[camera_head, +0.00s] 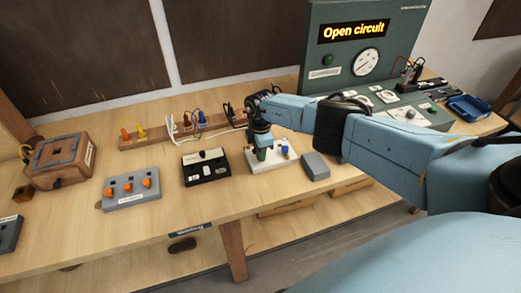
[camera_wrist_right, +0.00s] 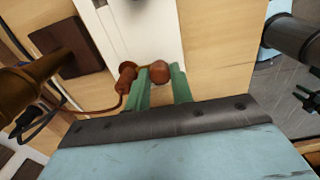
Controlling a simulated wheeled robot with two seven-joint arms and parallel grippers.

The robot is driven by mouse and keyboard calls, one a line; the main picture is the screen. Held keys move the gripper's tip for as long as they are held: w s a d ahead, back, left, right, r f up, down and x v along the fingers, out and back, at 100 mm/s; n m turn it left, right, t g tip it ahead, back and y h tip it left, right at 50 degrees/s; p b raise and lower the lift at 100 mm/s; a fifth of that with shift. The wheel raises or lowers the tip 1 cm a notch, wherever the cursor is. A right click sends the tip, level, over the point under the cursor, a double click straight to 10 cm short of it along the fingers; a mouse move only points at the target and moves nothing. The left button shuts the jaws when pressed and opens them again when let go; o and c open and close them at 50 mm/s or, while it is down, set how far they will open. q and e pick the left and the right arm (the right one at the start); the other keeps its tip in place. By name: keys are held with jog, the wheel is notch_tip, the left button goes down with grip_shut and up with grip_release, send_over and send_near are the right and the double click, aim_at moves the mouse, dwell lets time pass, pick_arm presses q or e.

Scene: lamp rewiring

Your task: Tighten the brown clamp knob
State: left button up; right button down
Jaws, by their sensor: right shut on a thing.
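The brown clamp knob (camera_wrist_right: 158,71) is a small round reddish-brown piece at the edge of a white block, seen in the wrist view. My right gripper (camera_wrist_right: 162,80) has its two green fingers at the knob, one on each side, and is shut on it. In the head view my right gripper (camera_head: 263,153) points down at the white block (camera_head: 283,157), and its fingers hide the knob there. A reddish-brown cylinder (camera_wrist_right: 125,76) with a wire is just left of the fingers in the wrist view. My left gripper is in neither view.
A black switch box (camera_head: 206,168) stands left of the white block and a grey box (camera_head: 315,166) right of it. A wooden terminal strip (camera_head: 152,138) with wires runs behind. The green panel (camera_head: 345,40) reads "Open circuit".

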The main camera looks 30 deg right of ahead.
jog(key=shift+w+r, duration=0.1)
jog(key=c, duration=1.5)
grip_release()
notch_tip(320, 180, up, 6)
jog(key=p, duration=0.3)
jog(key=shift+d+r, duration=0.1)
jog(key=shift+r, duration=0.05)
notch_tip(320, 180, up, 7)
